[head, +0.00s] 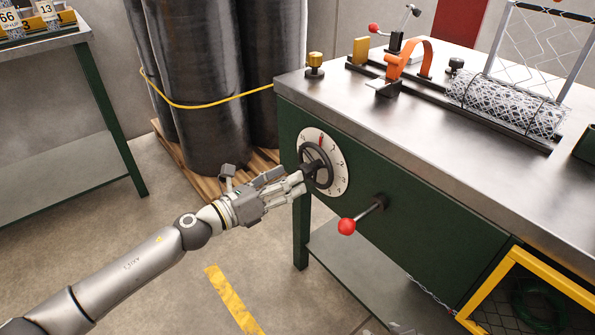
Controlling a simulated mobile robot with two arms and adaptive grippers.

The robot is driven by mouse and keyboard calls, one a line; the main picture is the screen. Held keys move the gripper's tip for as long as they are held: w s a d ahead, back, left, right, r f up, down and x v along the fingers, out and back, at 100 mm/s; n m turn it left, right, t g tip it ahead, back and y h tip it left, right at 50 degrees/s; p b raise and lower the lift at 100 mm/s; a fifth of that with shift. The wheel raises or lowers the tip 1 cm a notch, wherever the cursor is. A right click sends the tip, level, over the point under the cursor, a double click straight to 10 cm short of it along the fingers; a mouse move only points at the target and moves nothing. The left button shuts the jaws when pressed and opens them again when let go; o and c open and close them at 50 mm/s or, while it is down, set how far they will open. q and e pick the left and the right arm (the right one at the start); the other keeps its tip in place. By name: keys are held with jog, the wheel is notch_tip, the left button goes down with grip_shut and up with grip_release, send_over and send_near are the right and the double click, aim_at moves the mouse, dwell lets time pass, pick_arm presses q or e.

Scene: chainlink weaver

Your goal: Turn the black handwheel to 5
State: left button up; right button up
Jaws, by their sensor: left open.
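The black handwheel (325,163) stands out from the green front panel of the workbench, near its left corner. Behind it is a round white dial (339,180) with numbers around its edge and a red mark at the top. The numbers are too small to read with certainty. My left gripper (302,181) reaches in from the left, with its fingertips at the near left side of the handwheel's rim. It is open, and I cannot tell whether it touches the rim. My right gripper does not show.
A lever with a red knob (347,226) sticks out just right of the dial. The metal benchtop (439,135) carries an orange clamp (409,58) and a wire mesh roll (508,103). Tall dark rolls (196,80) stand on a pallet behind my left arm. A yellow-framed guard (540,270) is at lower right.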

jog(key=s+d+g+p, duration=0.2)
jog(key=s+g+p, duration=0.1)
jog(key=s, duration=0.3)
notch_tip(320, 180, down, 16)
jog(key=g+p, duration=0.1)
jog(key=p, duration=0.4)
pick_arm(q)
jog(key=d+m+b, duration=0.1)
jog(key=m, duration=0.6)
jog(key=w+d+m+b, duration=0.1)
jog(key=m+b, duration=0.1)
jog(key=m, duration=0.6)
jog(key=w+d+m+b, duration=0.1)
jog(key=m+b, duration=0.1)
jog(key=m, duration=0.5)
jog(key=shift+w+d, duration=0.15)
jog(key=shift+w, duration=0.05)
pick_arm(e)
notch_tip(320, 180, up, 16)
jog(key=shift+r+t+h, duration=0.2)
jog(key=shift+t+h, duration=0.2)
